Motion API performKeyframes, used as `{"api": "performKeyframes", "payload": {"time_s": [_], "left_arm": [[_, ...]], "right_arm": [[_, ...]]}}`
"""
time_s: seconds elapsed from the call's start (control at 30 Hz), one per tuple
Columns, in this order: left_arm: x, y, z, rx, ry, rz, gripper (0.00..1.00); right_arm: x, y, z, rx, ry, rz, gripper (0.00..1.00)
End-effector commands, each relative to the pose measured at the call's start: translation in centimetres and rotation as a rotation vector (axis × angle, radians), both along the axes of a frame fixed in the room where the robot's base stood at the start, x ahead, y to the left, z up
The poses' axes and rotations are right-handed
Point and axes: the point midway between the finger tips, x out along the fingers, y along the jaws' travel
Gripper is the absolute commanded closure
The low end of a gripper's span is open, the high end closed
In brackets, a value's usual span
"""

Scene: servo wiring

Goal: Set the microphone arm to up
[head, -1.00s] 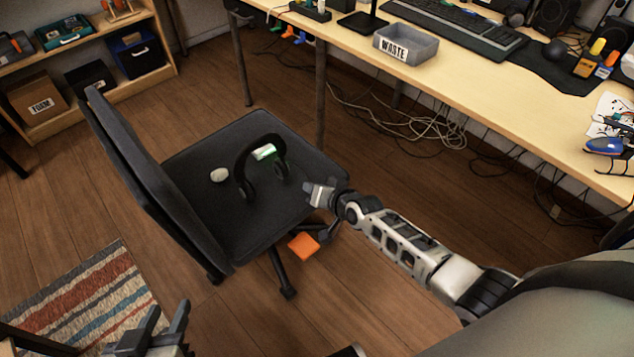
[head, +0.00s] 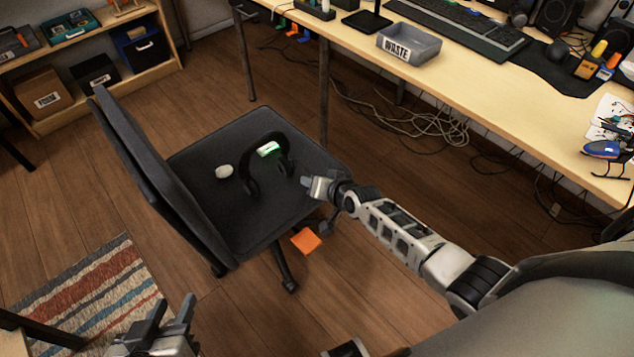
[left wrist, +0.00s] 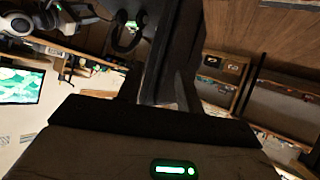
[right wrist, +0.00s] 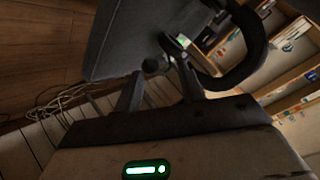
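A black headset (head: 250,163) with a green-lit part rests on the seat of the office chair. It also shows large in the right wrist view (right wrist: 248,62). There, a small dark round tip (right wrist: 152,66), which looks like the end of the microphone arm, shows between and beyond my right fingers; the arm's exact angle is hard to make out. My right gripper (head: 307,182) is open and empty, just right of the headset and low over the seat's edge. My left gripper (head: 172,312) is open and empty, low at the front left, well away from the headset.
The chair's tall backrest (head: 150,180) stands left of the seat (head: 240,225). A pale round object (head: 224,171) lies on the seat beside the headset. The desk (head: 480,100), with a waste bin (head: 409,45), is behind and right. An orange square (head: 306,240) shows below the seat.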

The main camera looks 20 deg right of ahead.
Motion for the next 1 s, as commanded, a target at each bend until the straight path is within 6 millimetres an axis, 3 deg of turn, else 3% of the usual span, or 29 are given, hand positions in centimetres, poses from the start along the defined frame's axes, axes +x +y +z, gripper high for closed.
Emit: {"api": "performKeyframes", "payload": {"time_s": [0.3,0.47,0.8,1.0], "left_arm": [[0.1,0.0,1.0,0.003,-0.002,0.0,0.64],[0.1,0.2,2.1,0.02,0.003,0.0,0.64],[0.1,0.6,2.4,0.066,0.022,-0.007,0.64],[-0.2,0.7,2.0,0.082,0.036,-0.013,0.64]], "right_arm": [[-1.2,-0.3,1.0,0.001,0.002,0.0,0.6],[-3.8,-0.9,3.1,0.0,0.002,0.0,0.6],[-10.1,-2.4,7.5,-0.001,0.002,0.001,0.6],[-12.2,-2.8,8.9,-0.001,0.001,0.0,0.6]]}}
